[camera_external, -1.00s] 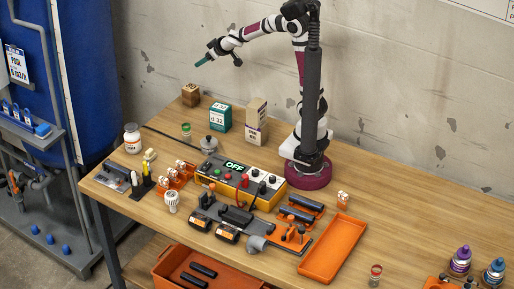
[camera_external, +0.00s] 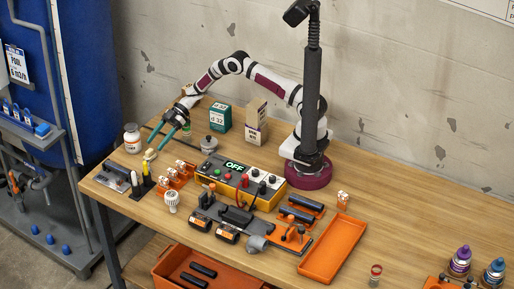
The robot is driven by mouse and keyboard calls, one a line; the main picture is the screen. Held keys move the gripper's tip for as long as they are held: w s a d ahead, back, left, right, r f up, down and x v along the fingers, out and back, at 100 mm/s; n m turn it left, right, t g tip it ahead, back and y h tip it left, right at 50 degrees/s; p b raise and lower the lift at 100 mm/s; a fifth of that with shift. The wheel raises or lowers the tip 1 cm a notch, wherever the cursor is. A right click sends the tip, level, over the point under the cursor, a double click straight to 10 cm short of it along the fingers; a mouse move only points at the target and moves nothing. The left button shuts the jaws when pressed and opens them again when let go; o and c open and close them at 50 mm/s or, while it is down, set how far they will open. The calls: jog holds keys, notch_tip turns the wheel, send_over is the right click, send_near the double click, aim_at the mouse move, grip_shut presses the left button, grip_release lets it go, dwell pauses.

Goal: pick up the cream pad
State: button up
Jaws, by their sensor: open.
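The cream pad (camera_external: 150,155) is a small pale block at the left end of the wooden table, just behind the black holder with the upright pens. My gripper (camera_external: 156,143) has green fingers that point down to the left. The fingers are apart with nothing between them. Their tips are just behind and above the pad, a little to its right. I cannot tell how high they are above the table.
A white bottle (camera_external: 132,138) stands close to the left of the fingers. An orange rack (camera_external: 172,179) with white pieces is in front to the right. A grey round weight (camera_external: 209,145) and a green box (camera_external: 220,117) stand to the right.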

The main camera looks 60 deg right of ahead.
aim_at(150, 150)
jog(key=x, duration=0.5)
jog(key=shift+w+d+f, duration=0.2)
jog(key=shift+d+f, duration=0.05)
jog(key=shift+f, duration=0.05)
grip_shut()
